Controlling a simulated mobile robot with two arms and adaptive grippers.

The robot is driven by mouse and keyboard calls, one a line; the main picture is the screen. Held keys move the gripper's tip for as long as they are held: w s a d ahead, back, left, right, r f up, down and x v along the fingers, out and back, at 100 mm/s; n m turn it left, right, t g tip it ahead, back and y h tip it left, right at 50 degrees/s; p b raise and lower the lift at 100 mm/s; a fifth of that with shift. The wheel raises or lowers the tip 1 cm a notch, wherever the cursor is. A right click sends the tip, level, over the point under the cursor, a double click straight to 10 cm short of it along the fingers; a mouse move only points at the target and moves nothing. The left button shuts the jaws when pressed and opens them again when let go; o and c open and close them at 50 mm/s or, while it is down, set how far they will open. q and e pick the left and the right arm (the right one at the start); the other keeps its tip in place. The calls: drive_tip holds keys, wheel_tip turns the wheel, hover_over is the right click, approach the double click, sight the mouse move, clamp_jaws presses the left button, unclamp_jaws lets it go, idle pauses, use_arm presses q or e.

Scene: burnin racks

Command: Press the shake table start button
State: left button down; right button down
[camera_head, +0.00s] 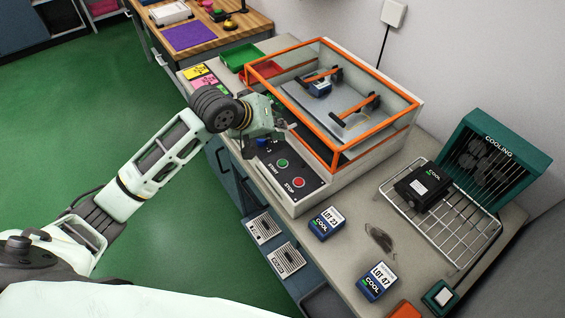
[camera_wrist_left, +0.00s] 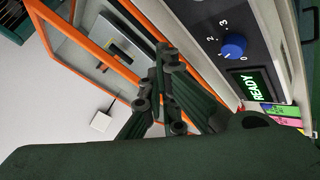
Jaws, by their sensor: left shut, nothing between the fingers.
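The shake table (camera_head: 330,178) has an orange-framed clear enclosure and a sloped dark front panel. On the panel are the green START button (camera_head: 282,163) and the red STOP button (camera_head: 299,182). My left gripper (camera_head: 283,126) is above the far part of the panel, shut and empty, apart from the START button. In the left wrist view, the closed fingers (camera_wrist_left: 165,62) are near the orange frame (camera_wrist_left: 165,32). A blue knob (camera_wrist_left: 233,46) and a READY display (camera_wrist_left: 258,88) show there; both buttons are out of that view. My right gripper is not in view.
Two blue-labelled units, LOT 23 (camera_head: 326,223) and LOT 47 (camera_head: 376,281), lie on the bench. A wire rack (camera_head: 470,233) holding a black unit stands before a teal COOLING fan box (camera_head: 518,160). Green (camera_head: 241,56) and red (camera_head: 262,71) trays are behind the arm.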

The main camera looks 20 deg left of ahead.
use_arm(q)
drive_tip(key=b, duration=0.7)
hover_over(282, 163)
drive_tip(key=w+a, duration=0.1)
drive_tip(key=w, duration=0.1)
drive_tip(key=f, duration=0.6)
drive_tip(key=shift+s+a+f, duration=0.2)
drive_tip(key=shift+f, duration=1)
drive_tip(key=shift+f, duration=0.1)
drive_tip(key=shift+f+p, duration=0.25)
drive_tip(key=shift+p, duration=0.15)
